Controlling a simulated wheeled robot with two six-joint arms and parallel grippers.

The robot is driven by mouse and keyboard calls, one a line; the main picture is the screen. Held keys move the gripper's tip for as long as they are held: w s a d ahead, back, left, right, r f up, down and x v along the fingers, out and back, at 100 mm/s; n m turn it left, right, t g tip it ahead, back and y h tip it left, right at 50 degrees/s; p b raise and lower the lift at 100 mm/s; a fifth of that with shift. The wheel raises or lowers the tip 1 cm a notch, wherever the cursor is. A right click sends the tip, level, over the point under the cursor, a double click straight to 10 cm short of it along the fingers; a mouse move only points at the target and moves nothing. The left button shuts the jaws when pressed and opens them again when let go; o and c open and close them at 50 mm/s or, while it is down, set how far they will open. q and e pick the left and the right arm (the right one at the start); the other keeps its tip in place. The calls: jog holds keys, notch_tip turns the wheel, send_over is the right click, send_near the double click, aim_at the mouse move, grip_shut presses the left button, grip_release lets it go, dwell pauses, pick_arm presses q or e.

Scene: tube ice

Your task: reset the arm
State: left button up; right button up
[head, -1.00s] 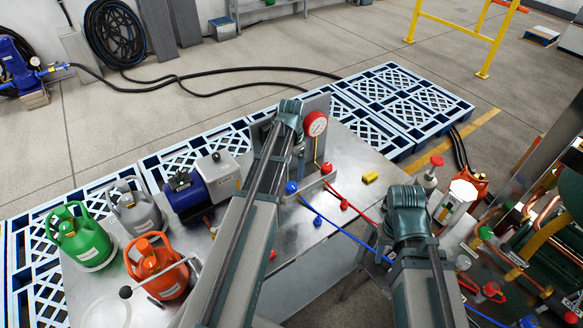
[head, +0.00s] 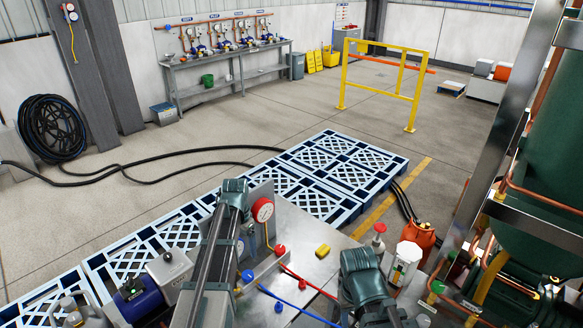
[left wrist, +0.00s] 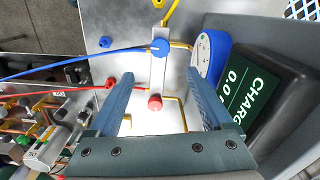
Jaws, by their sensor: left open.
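My left arm (head: 212,265) reaches up from the bottom of the head view, its elbow beside a red-rimmed gauge (head: 263,210). My left gripper (left wrist: 160,76) shows in the left wrist view as two blue fingers, spread and empty. Between and beyond them are a pale manifold bar with a blue knob (left wrist: 159,48) and a red knob (left wrist: 155,103); I cannot tell how far off these are. My right arm (head: 365,275) is at the bottom right of centre in the head view; its gripper is not visible.
A black scale display (left wrist: 265,95) and a blue-rimmed gauge (left wrist: 208,58) lie right of the fingers. Pallets (head: 330,165) border the table; green tank machinery stands right.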

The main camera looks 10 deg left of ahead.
pick_arm(q)
jog(key=s+d+f+b, duration=0.5)
jog(key=s+d, duration=0.4)
jog(key=d, duration=0.2)
jog(key=s+d+f+y+b, duration=0.1)
jog(key=s+d+f+b, duration=0.5)
jog(key=s+d, duration=0.3)
jog(key=d, duration=0.3)
jog(key=shift+d+f+b, duration=0.25)
jog(key=shift+f+b, duration=0.05)
dwell(0.4)
